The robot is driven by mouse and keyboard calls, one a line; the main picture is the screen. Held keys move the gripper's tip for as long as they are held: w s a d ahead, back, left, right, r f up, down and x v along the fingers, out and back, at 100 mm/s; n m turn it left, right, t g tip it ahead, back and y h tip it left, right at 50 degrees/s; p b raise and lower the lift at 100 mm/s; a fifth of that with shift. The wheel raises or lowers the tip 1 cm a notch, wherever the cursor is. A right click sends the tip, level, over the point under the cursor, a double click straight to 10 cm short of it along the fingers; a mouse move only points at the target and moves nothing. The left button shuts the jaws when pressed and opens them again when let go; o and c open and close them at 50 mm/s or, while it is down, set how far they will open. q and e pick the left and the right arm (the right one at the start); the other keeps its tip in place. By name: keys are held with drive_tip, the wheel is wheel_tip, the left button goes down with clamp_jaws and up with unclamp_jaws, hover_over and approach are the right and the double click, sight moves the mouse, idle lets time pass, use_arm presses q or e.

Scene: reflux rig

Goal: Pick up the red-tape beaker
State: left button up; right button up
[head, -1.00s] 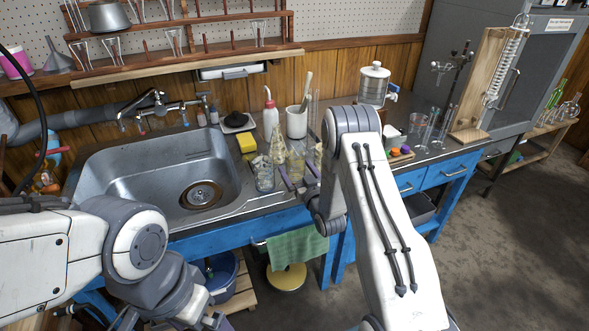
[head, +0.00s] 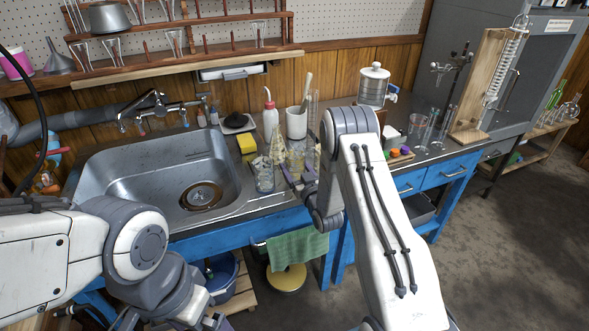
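Clear glassware stands in a group on the counter to the right of the sink: a beaker (head: 264,176), a conical flask (head: 278,150) and another beaker (head: 296,161). I cannot make out red tape on any of these. A glass beaker with a reddish tint (head: 417,125) stands further right on the counter, and I cannot tell if that is tape. My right gripper (head: 299,170) is at the right side of the group, fingers apart beside the nearer glass; its far finger is partly lost among the glassware. My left gripper (head: 214,321) is at the bottom edge, mostly out of frame.
The steel sink (head: 120,180) takes up the left of the counter. A yellow sponge (head: 247,144), a wash bottle (head: 270,120) and a white pot (head: 296,124) stand behind the glassware. A green towel (head: 297,246) hangs in front. My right forearm hides part of the counter.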

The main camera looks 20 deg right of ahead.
wheel_tip(320, 180, up, 10)
drive_tip(key=shift+f+p, duration=0.15)
drive_tip(key=shift+p, duration=0.15)
idle(0.6)
idle(0.5)
